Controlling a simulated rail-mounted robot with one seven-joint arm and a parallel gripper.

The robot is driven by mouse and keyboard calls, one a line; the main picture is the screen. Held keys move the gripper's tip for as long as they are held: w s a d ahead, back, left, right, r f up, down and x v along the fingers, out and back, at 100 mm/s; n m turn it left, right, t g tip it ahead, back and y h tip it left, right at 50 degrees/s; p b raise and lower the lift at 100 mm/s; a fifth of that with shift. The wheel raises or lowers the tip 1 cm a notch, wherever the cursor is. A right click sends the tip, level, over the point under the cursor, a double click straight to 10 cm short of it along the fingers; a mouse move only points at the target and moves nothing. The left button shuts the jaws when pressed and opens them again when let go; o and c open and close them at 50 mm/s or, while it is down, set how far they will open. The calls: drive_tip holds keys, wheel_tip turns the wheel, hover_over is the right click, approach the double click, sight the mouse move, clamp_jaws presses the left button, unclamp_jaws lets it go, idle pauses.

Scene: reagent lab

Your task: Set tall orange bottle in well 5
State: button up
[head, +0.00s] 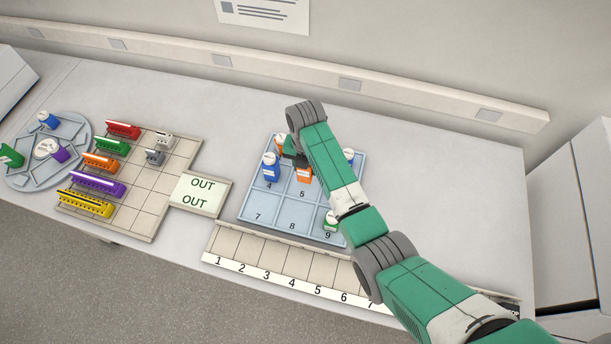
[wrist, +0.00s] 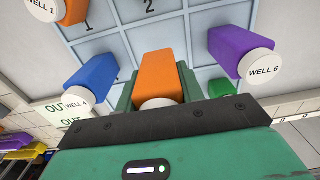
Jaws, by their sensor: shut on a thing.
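My gripper (head: 298,158) is over the middle of the numbered blue well tray (head: 262,219). It is shut on an orange bottle (head: 304,174) with a white cap. The bottle is at well 5, with the printed 5 showing just in front of it. I cannot tell if its base touches the tray. In the wrist view the orange bottle (wrist: 161,75) sits between the green fingers of my gripper (wrist: 158,90), its white cap partly hidden by the gripper body.
A blue bottle (head: 270,168) stands at well 4, left of the held bottle. Another orange bottle (head: 280,142) is at well 1. A purple bottle (wrist: 240,50) has a cap reading WELL 6. A green bottle (head: 331,222) is at well 9. Wells 7 and 8 are empty.

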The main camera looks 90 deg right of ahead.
sight(306, 174)
drive_tip(key=shift+f, duration=2.25)
drive_tip(key=shift+f+b, duration=0.15)
drive_tip(key=shift+b, duration=0.2)
drive_tip(key=o, duration=1)
wheel_tip(306, 174, up, 12)
drive_tip(key=shift+r+p, duration=0.2)
drive_tip(key=shift+p, duration=0.45)
